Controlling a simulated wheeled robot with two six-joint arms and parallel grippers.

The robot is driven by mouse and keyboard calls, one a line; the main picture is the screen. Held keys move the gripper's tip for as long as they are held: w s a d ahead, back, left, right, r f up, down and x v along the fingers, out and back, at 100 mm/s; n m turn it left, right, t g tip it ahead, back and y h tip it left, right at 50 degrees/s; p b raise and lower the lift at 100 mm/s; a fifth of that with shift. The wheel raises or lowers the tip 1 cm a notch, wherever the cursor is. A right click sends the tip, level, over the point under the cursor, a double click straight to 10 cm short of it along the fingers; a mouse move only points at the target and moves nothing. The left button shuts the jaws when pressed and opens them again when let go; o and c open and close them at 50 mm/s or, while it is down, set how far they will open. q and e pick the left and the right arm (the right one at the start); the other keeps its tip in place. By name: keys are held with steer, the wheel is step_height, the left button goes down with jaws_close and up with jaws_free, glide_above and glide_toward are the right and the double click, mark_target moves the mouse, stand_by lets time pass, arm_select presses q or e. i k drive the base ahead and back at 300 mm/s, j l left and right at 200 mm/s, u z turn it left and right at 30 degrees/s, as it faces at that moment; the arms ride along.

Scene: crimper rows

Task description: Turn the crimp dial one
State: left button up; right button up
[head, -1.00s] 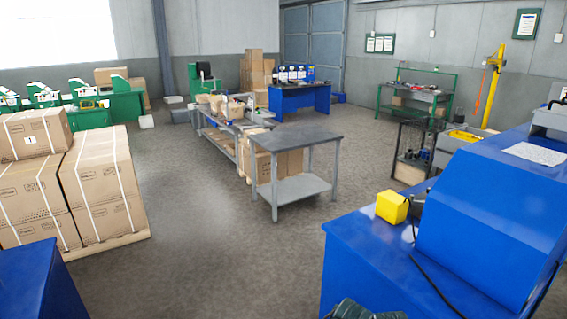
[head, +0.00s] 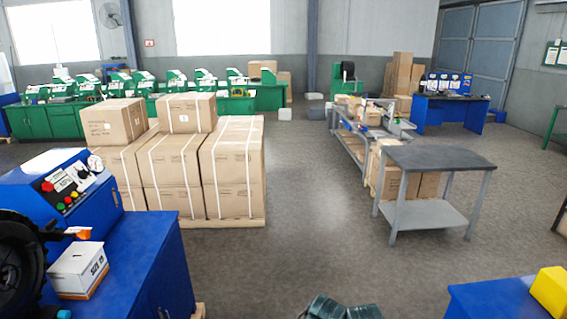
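A blue machine (head: 45,190) stands on a blue cabinet (head: 150,255) at the left edge of the head view. Its sloped panel has red, yellow and green buttons (head: 68,200) and a small round white-faced dial or gauge (head: 95,163) at its upper right corner. Whether this is the crimp dial I cannot tell, and its markings are too small to read. A black round part (head: 20,265) of the machine is cut off by the left edge. Neither of my grippers can be made out in this view.
A white box (head: 78,270) sits on the blue cabinet. Strapped cartons (head: 180,165) on a pallet stand behind it. A grey table (head: 438,158) stands right of centre; open floor (head: 310,225) lies between. Green benches (head: 60,120) with machines line the back.

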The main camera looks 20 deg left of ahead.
mark_target(83, 175)
steer(key=i+j+u, duration=0.1)
steer(key=i+u, duration=0.2)
steer(key=i, duration=0.2)
steer(key=i+u, duration=0.3)
steer(key=i, duration=0.2)
steer(key=i+j+u, duration=0.1)
steer(key=i+u, duration=0.2)
steer(key=i, duration=0.35)
steer(key=i+u, duration=0.3)
steer(key=i, duration=0.35)
steer(key=i+l+u, duration=0.3)
steer(key=i, duration=0.3)
